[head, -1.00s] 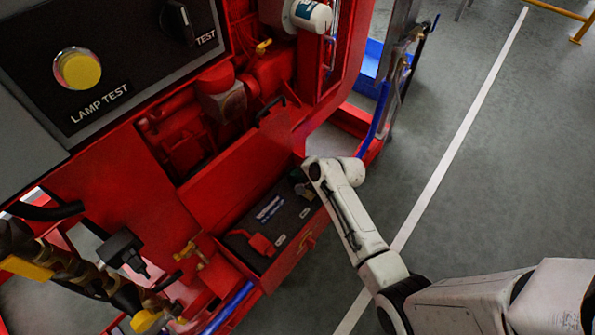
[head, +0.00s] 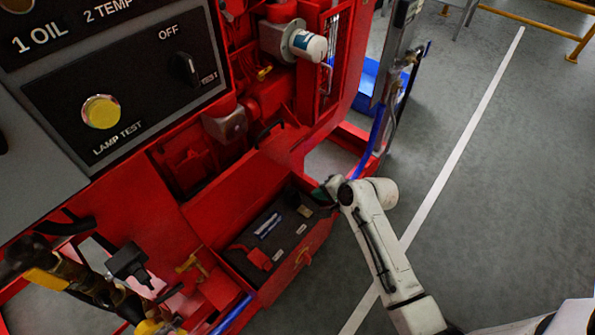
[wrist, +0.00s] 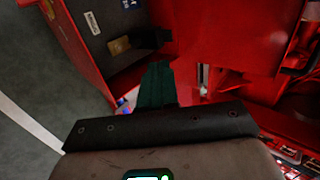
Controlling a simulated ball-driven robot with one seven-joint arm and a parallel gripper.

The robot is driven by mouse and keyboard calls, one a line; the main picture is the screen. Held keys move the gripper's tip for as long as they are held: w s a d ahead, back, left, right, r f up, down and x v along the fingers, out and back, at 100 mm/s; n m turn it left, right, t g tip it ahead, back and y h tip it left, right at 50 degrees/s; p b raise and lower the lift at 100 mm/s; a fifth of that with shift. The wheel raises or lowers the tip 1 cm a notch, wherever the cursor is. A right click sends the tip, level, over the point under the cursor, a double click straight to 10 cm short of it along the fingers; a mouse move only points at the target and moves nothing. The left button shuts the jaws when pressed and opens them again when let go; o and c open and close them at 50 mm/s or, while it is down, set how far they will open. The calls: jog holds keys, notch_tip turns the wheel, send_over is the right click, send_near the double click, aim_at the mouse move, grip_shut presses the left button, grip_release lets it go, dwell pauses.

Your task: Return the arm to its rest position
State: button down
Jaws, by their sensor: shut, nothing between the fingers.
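My white arm (head: 375,235) reaches in from the lower right in the head view. My gripper (head: 322,194) is at the right end of the open red drawer (head: 315,243), close to its edge. In the wrist view my gripper (wrist: 157,82) shows dark green fingers, shut with nothing between them. The drawer (wrist: 85,60) lies ahead and to the left there. I cannot tell whether the fingers touch the drawer edge.
In the drawer lie a red tool (head: 257,257), blue-and-white items (head: 268,226) and a tan block (head: 304,211). The red pumpset carries a control panel (head: 130,90) with a yellow lamp button (head: 101,111). The grey floor (head: 510,200) at right is open.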

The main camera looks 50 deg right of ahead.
jog(key=s+a+r+n+g+p, duration=0.4)
jog(key=s+a+r+n, duration=0.3)
jog(key=s+n, duration=0.1)
jog(key=s+a+r+n+g+p, duration=0.4)
jog(key=s+a+r+n, duration=0.3)
jog(key=s, duration=0.4)
jog(key=shift+s+a+r+n+h+p, duration=0.25)
jog(key=shift+r+n+p, duration=0.4)
jog(key=shift+n, duration=0.55)
